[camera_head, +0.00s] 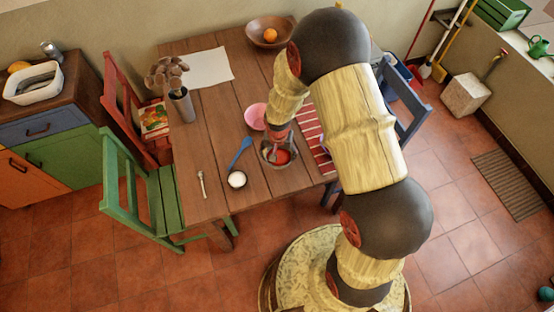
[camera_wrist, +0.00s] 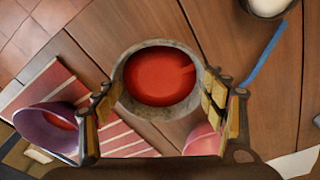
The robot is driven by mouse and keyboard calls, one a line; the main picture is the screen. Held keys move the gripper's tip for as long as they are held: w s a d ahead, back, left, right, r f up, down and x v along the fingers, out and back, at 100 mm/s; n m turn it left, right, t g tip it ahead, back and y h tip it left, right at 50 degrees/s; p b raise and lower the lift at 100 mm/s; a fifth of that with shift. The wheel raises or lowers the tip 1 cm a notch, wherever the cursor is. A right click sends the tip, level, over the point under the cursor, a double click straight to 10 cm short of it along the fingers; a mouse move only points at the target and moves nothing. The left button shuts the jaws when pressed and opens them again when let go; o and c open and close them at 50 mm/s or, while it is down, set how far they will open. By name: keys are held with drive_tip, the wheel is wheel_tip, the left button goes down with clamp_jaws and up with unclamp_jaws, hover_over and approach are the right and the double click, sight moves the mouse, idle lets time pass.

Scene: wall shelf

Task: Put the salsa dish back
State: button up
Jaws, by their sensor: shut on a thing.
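The salsa dish (camera_head: 281,158) is a round grey bowl with red salsa in it, near the front of the wooden table in the head view. In the wrist view the dish (camera_wrist: 160,78) fills the middle, its rim between my two fingers. My gripper (camera_head: 278,147) is shut on its sides, one finger left and one right in the wrist view (camera_wrist: 160,97). The dish looks about level. I cannot tell whether its base touches the table.
A red striped mat (camera_head: 309,132) lies right of the dish; a purple bowl (camera_wrist: 45,128) stands on it. A pink bowl (camera_head: 256,116), blue spoon (camera_head: 239,152) and white-filled bowl (camera_head: 237,180) are close by. Bare table (camera_head: 208,150) lies to the left.

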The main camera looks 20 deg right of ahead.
sight(279, 157)
drive_tip(key=shift+w+a+f, duration=0.2)
drive_tip(key=shift+w+f, duration=0.3)
drive_tip(key=shift+f, duration=0.1)
drive_tip(key=shift+f+b, duration=0.4)
drive_tip(key=shift+f, duration=1)
drive_tip(key=shift+f, duration=0.15)
drive_tip(key=o, duration=1.6)
drive_tip(key=shift+o, duration=0.3)
